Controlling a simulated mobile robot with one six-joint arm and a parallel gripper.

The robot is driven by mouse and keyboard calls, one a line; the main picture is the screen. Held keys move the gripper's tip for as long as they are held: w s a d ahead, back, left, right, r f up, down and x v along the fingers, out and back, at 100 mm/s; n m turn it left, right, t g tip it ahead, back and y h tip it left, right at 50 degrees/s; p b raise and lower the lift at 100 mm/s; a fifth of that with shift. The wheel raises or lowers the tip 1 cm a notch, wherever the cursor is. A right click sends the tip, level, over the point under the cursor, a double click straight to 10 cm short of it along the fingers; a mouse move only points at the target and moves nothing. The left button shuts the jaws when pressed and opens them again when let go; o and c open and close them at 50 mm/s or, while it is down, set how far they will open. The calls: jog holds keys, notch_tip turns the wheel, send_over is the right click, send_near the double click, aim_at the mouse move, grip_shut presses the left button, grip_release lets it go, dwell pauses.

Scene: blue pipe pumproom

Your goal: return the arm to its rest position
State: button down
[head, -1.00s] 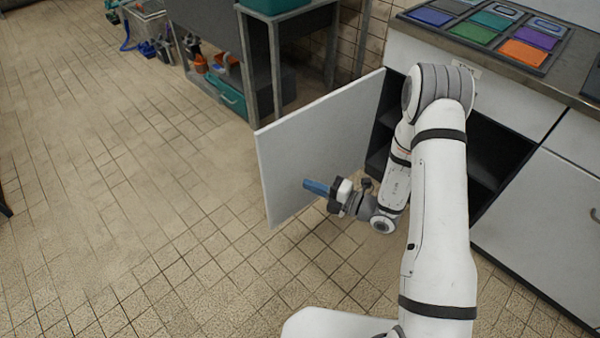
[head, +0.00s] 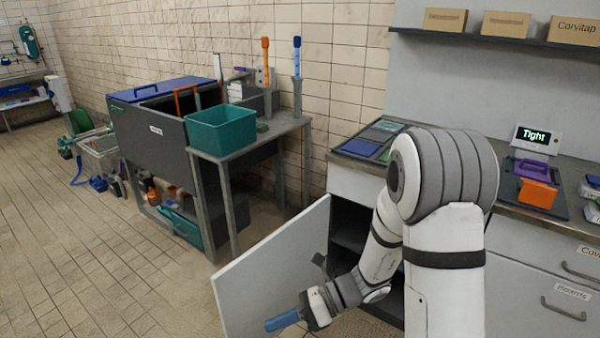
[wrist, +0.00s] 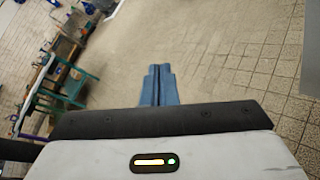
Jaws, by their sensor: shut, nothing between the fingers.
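My gripper (head: 283,320) shows in the head view at the bottom, in front of the open white cabinet door (head: 270,272). Its blue fingers are together with nothing between them. They also show shut in the wrist view (wrist: 158,86), pointing over bare tiled floor. My arm is bent at the elbow, with the forearm reaching down and left past the cabinet opening (head: 348,238). Whether the gripper touches the door cannot be told.
A grey table with a teal bin (head: 222,130) stands left of the cabinet. The counter (head: 520,200) on the right bears coloured trays and a display reading "Tight" (head: 535,138). A shelf (head: 480,40) holds cardboard boxes.

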jog(key=s+d+r+n+t+h+p, duration=0.3)
jog(key=s+d+r+n+h+p, duration=0.1)
jog(key=d+r+n+h, duration=0.3)
jog(key=s+d+r+n+t+h+p, duration=0.3)
jog(key=d+r+n+h+p, duration=0.3)
jog(key=d+r+n, duration=0.6)
notch_tip(320, 180, up, 4)
jog(key=n+h, duration=0.1)
jog(key=n, duration=0.2)
jog(key=shift+s+d+f, duration=0.2)
jog(key=shift+s+d, duration=0.1)
jog(key=shift+s, duration=0.05)
